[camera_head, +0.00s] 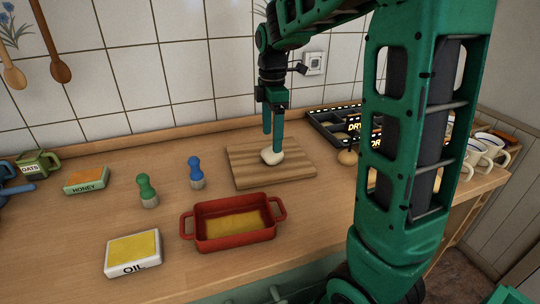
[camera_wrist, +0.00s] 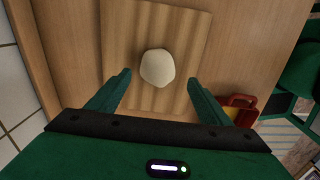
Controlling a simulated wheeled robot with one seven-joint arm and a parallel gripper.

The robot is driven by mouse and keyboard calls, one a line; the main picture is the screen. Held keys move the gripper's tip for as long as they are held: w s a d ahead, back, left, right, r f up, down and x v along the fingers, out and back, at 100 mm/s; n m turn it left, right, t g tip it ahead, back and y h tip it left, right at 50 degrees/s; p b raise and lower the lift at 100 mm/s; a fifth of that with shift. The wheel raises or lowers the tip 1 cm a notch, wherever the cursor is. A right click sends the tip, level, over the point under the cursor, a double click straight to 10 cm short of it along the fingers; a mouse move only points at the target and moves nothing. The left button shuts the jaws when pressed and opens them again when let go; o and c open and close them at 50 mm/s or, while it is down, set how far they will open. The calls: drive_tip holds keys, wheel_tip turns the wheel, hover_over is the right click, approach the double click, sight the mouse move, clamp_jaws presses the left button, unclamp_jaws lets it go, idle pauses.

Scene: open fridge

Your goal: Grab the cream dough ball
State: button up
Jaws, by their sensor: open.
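The cream dough ball (camera_head: 272,156) lies on a striped wooden cutting board (camera_head: 249,177) on the counter in the head view. In the wrist view the dough ball (camera_wrist: 157,68) is round and pale, ahead of the fingertips and roughly centred between them. My gripper (camera_head: 273,143) points down just above the dough in the head view. In the wrist view my gripper (camera_wrist: 160,82) is open, with a finger on each side and nothing between the fingers. In the head view the fingers overlap the ball's upper part, so contact cannot be told there.
A red baking dish (camera_head: 232,244) stands in front of the board. Green (camera_head: 147,191) and blue (camera_head: 196,172) shakers stand to the left. Oil (camera_head: 133,254) and honey (camera_head: 87,180) containers stand further left. A black tray (camera_head: 325,127) and a small brown item (camera_head: 347,158) are to the right.

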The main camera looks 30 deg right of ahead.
sight(272, 154)
drive_tip(key=shift+w+d+f, duration=0.1)
drive_tip(key=shift+f, duration=1.55)
drive_tip(key=shift+w+d+f, duration=0.1)
drive_tip(key=shift+f, duration=1.5)
drive_tip(key=shift+c, duration=0.6)
drive_tip(key=c, duration=1)
